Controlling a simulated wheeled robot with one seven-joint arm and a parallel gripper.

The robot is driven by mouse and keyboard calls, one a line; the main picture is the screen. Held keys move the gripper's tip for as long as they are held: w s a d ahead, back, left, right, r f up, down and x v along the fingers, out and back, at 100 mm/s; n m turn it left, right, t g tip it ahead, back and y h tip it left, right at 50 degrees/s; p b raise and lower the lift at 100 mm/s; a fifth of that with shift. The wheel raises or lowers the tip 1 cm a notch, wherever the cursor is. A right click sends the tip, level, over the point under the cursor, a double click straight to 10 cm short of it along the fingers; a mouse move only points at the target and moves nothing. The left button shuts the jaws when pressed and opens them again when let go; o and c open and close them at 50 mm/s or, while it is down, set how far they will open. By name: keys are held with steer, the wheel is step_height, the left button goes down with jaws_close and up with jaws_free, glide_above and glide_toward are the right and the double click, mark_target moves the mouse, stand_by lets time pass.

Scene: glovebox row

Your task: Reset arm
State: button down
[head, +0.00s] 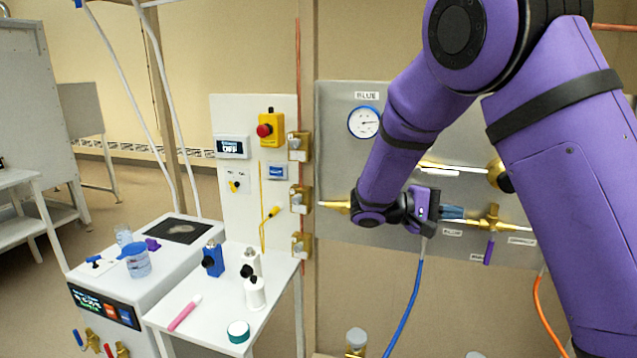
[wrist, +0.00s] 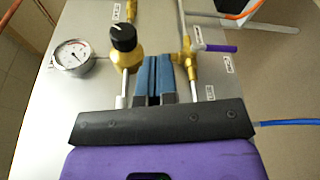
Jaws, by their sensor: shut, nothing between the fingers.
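My purple arm reaches in from the upper right of the head view and bends down to the grey gas panel (head: 345,215). My gripper (head: 462,212) is at the panel's lower part, pointing right, close to the brass fittings. In the wrist view my gripper (wrist: 160,62) shows two blue fingers side by side, closed together and empty. They lie between a brass regulator with a black knob (wrist: 123,40) and a brass valve with a purple lever (wrist: 218,48). I cannot tell whether the fingers touch either one.
A pressure gauge (head: 364,122) sits on the panel's upper left. A blue hose (head: 408,305) and an orange hose (head: 548,310) hang below. A white bench (head: 215,318) at left holds bottles, a pink marker and a teal tape roll. A control board (head: 235,180) stands behind it.

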steer(key=s+d+r+m+g+y, duration=0.1)
steer(key=s+d+r+y, duration=0.25)
steer(key=s, duration=0.35)
steer(key=s+d+r+y, duration=0.2)
steer(key=s+y, duration=0.3)
steer(key=s, duration=0.1)
steer(key=s+a+r+t+y, duration=0.2)
steer(key=s+t+y, duration=0.1)
steer(key=s, duration=0.5)
steer(key=s+a+r+m+t+y, duration=0.1)
steer(key=s+t+y, duration=0.3)
steer(key=s, duration=0.4)
steer(key=shift+s+a+r+t+y, duration=0.3)
steer(key=shift+a+r+y, duration=0.35)
steer(key=shift+y, duration=0.2)
